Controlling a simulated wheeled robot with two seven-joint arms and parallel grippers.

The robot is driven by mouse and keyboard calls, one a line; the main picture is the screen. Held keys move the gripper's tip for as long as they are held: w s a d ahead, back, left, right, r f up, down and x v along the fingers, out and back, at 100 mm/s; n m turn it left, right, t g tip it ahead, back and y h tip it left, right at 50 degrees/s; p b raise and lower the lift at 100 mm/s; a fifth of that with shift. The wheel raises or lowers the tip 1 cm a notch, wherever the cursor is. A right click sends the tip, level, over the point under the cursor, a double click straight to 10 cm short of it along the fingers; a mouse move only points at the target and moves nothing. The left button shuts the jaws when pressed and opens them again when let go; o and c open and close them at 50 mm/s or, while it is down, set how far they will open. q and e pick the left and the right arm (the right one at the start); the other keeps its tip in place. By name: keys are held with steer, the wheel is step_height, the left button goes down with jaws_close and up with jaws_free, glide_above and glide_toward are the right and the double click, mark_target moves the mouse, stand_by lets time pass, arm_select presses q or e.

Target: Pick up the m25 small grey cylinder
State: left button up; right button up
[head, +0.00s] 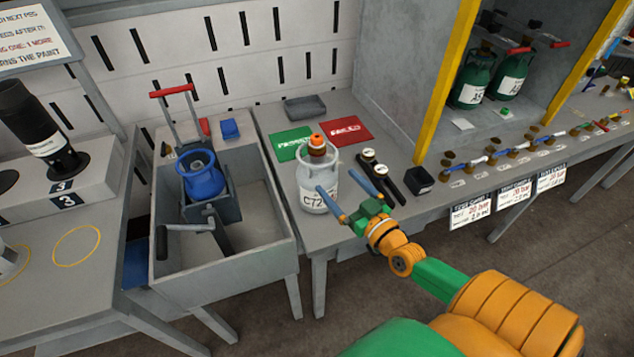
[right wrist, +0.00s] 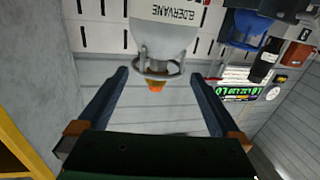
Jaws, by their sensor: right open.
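A small light-grey cylinder (head: 313,205) with an orange cap stands upright on the grey bench, its label partly reading "C72". It also shows upside down in the right wrist view (right wrist: 163,38), with lettering "ELDERVANE" on its body. My right gripper (head: 335,180) is open, with its blue fingers pointing at the cylinder from the front right. In the right wrist view the fingertips (right wrist: 161,73) stand apart either side of the cylinder's collar and cap. I see no contact, and the depth gap is hard to tell. No "m25" mark is legible. My left gripper is not in view.
A green mat (head: 290,143) and a red mat (head: 346,130) lie behind the cylinder. Dark tools (head: 384,180) and a black box (head: 419,180) stand to its right. A grey basin (head: 262,215) with a blue cylinder (head: 201,176) is on the left. Green cylinders (head: 473,80) stand in a cabinet.

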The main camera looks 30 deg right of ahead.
mark_target(319, 163)
steer(key=w, duration=0.6)
steer(key=shift+w+f+b, duration=0.1)
steer(key=shift+w+b, duration=0.15)
steer(key=shift+b, duration=0.05)
steer(key=shift+s, duration=0.1)
steer(key=c, duration=1.4)
jaws_close()
steer(key=shift+r, duration=0.2)
